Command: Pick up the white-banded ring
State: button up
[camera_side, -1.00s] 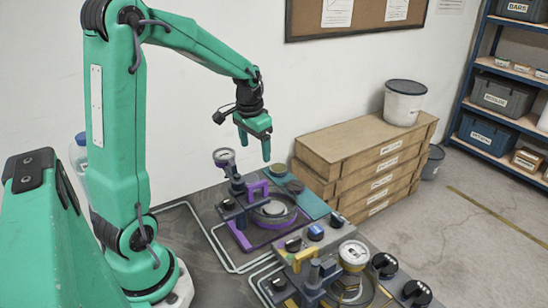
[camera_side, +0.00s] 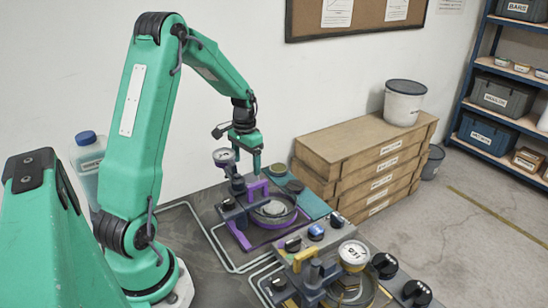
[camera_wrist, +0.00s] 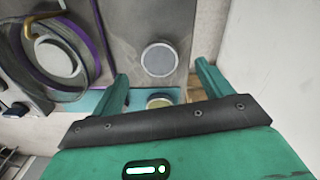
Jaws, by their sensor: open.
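I cannot clearly make out a white-banded ring in either view. A round grey disc with a pale rim (camera_wrist: 160,59) lies on the grey plate in the wrist view; it may be the dark disc (camera_side: 294,187) right of the purple fixture in the side view. A small olive-yellow round piece (camera_wrist: 160,102) shows between my fingers in the wrist view; it looks like the olive disc (camera_side: 277,169) at the back. My gripper (camera_side: 247,166) is open, pointing down above the back of the purple fixture (camera_side: 258,242). In the wrist view my gripper (camera_wrist: 160,78) holds nothing.
A gauge (camera_side: 224,156) stands close to the left of my gripper. A second fixture with a yellow handle (camera_side: 305,258) and gauge (camera_side: 353,254) sits in front. Wooden drawers (camera_side: 365,150) stand behind right. The wall is behind.

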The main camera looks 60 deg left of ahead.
aim_at(249, 179)
jog(key=shift+f, duration=0.3)
jog(key=shift+f, duration=0.15)
jog(key=shift+w+f, duration=0.15)
jog(key=shift+f, duration=1.1)
jog(key=shift+w+f, duration=0.1)
jog(key=shift+f, duration=1.1)
jog(key=shift+c, duration=0.2)
jog(key=c, duration=1.1)
jog(key=shift+r, duration=0.15)
jog(key=shift+r, duration=0.4)
notch_tip(249, 179, up, 3)
jog(key=shift+r, duration=0.1)
jog(key=d+r, duration=0.2)
jog(key=d, duration=0.2)
jog(key=d+r, duration=0.2)
jog(key=d, duration=0.2)
jog(key=d+r, duration=0.2)
jog(key=d, duration=0.1)
jog(key=shift+w+d+r, duration=0.2)
jog(key=shift+d+r, duration=0.2)
